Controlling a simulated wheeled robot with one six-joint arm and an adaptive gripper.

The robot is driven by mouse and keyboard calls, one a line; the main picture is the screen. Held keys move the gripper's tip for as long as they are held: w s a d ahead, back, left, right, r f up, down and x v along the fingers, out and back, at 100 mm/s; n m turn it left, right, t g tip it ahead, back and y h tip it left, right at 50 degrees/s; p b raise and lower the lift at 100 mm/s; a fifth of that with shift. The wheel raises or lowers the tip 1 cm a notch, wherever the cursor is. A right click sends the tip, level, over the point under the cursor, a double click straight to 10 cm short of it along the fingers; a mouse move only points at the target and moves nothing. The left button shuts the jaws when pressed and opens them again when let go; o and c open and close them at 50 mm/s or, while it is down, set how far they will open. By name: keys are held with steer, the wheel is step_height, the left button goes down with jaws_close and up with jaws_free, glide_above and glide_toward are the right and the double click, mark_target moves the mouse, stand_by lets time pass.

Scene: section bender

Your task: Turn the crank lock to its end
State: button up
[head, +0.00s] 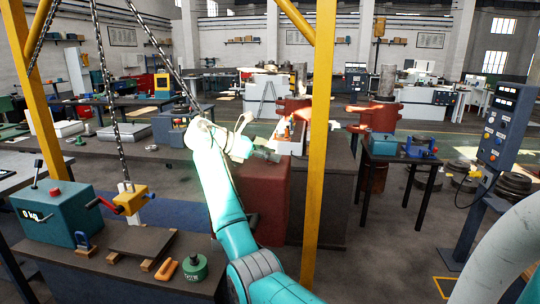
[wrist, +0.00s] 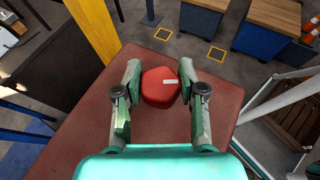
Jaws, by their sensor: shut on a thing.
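A rounded red knob (wrist: 160,86) with a small white mark sits between my gripper's two fingers (wrist: 160,92) in the wrist view. The fingers are closed on its sides. The knob is over the top of a dark red housing (wrist: 75,150); any shaft or crank arm under it is hidden. In the head view my gripper (head: 268,155) is small, at the upper edge of the dark red housing (head: 268,205). The knob cannot be made out there. I take it as the crank lock's handle, but its turn angle cannot be told.
A yellow post (head: 318,140) stands close to the right of my arm. At left, a dark bench (head: 75,255) holds a teal box (head: 48,215) and a yellow block with a red handle (head: 130,200). A control panel (head: 505,125) stands at right.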

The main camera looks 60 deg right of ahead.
steer(key=o, duration=1.2)
steer(key=shift+c, duration=0.2)
steer(key=shift+r, duration=0.15)
step_height(320, 180, up, 10)
steer(key=shift+f, duration=0.15)
